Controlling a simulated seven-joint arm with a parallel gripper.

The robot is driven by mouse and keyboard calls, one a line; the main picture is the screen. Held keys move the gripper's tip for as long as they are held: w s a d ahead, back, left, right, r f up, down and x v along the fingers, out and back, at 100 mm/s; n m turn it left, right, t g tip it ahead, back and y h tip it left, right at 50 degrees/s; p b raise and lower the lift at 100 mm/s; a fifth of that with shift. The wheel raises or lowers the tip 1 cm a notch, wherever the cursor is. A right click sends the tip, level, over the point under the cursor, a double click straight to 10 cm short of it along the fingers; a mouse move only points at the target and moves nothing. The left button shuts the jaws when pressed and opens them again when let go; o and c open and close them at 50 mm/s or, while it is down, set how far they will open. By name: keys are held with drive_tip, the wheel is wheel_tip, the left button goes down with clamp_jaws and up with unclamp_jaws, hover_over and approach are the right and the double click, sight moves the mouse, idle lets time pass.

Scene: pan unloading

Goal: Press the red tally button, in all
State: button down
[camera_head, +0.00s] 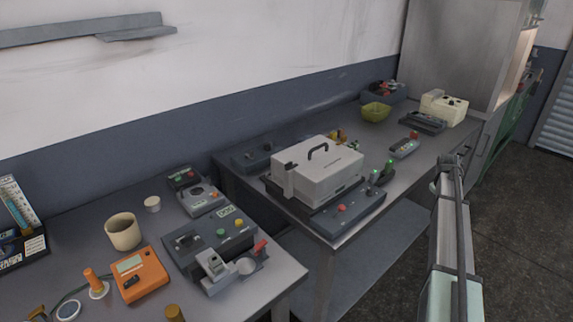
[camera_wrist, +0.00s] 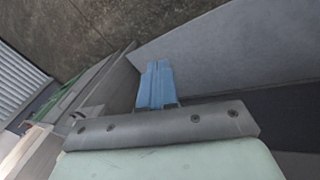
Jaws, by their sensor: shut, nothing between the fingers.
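Red parts show in several places in the head view, and I cannot tell for sure which is the tally button. One red button (camera_head: 414,135) is on a small grey device (camera_head: 403,149) at the right of the far table. Another red button (camera_head: 341,208) sits on the front of the dark base under a white box. My gripper (camera_head: 449,162) is by the right edge of the far table, to the right of both buttons. In the wrist view its blue fingers (camera_wrist: 155,85) are together and empty, and no button shows there.
The white box (camera_head: 318,170) with a black handle stands mid-table. The near table holds an orange device (camera_head: 139,275), a beige cup (camera_head: 123,232) and grey devices. Bare floor lies to the right.

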drive_tip(key=w+a+r+n+t, duration=0.25)
drive_tip(key=w+a+r, duration=0.3)
drive_tip(key=r, duration=0.35)
drive_tip(key=w+a+r+n+t, duration=0.25)
drive_tip(key=w+a+r, duration=0.3)
drive_tip(key=r, duration=0.35)
drive_tip(key=w+a+r+t, duration=0.1)
drive_tip(key=w+a+r, duration=0.2)
drive_tip(key=a, duration=0.4)
drive_tip(key=w+a+r, duration=0.2)
drive_tip(key=a+r, duration=0.2)
drive_tip(key=a, duration=0.3)
drive_tip(key=s+a+f+m+g, duration=0.1)
drive_tip(key=a, duration=1.7)
drive_tip(key=s+a+f+m+g, duration=0.1)
drive_tip(key=a+f+m, duration=0.1)
drive_tip(key=a, duration=1.6)
drive_tip(key=s+a+m, duration=0.1)
drive_tip(key=s+a, duration=0.4)
drive_tip(key=a, duration=0.5)
drive_tip(key=s+a+m+h, duration=0.1)
drive_tip(key=s+a, duration=0.4)
drive_tip(key=a, duration=0.6)
drive_tip(key=s+a+m, duration=0.2)
drive_tip(key=s+a, duration=0.4)
drive_tip(key=a, duration=0.5)
drive_tip(key=shift+a+r+t+h, duration=0.2)
drive_tip(key=shift+r+t+h, duration=0.2)
drive_tip(key=shift+r, duration=0.05)
